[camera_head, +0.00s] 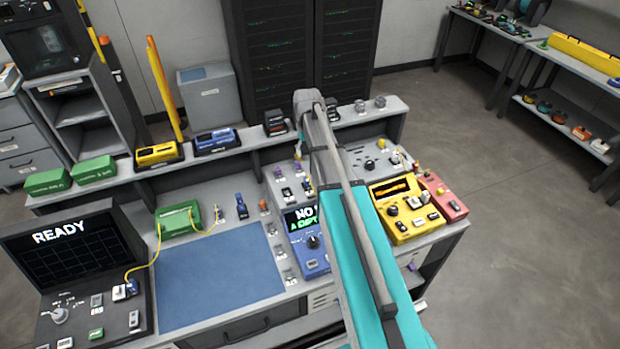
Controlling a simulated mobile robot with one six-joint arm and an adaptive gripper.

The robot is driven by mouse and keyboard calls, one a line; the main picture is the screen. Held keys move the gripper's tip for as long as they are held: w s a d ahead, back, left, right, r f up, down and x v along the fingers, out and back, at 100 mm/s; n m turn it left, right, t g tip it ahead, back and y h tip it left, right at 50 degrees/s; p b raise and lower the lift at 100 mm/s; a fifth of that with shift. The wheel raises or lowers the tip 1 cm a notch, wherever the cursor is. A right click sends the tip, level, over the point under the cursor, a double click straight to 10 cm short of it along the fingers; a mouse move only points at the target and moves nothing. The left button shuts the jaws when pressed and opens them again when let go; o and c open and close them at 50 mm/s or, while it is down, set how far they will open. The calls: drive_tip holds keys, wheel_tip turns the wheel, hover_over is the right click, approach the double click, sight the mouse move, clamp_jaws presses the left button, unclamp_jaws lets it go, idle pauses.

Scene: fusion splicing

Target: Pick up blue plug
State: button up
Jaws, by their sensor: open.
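A small dark blue upright piece (242,209), possibly the blue plug, stands on the bench behind the blue mat, right of the green box. Another small blue piece (132,286) sits at the end of the yellow cable on the black READY console. I cannot tell for sure which one is the plug. My teal and grey arm reaches from the bottom right over the bench to the back shelf. My gripper does not show; the arm hides part of the bench's middle.
A blue mat (215,280) lies bare on the bench. The green box (178,219) with yellow cables is behind it. The blue tester (312,262) stands left of my arm, the yellow tester (402,222) and pink unit (445,203) right of it. A raised shelf (110,191) runs behind.

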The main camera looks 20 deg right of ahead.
sight(307, 178)
drive_tip(key=shift+f, duration=0.2)
wheel_tip(307, 178, down, 8)
drive_tip(key=b, duration=0.8)
drive_tip(key=shift+f+b, duration=0.15)
drive_tip(key=shift+b, duration=0.25)
drive_tip(key=shift+f, duration=0.1)
drive_tip(key=shift+a+f+b, duration=0.2)
drive_tip(key=shift+f+b, duration=2.3)
drive_tip(key=shift+b, duration=0.1)
clamp_jaws()
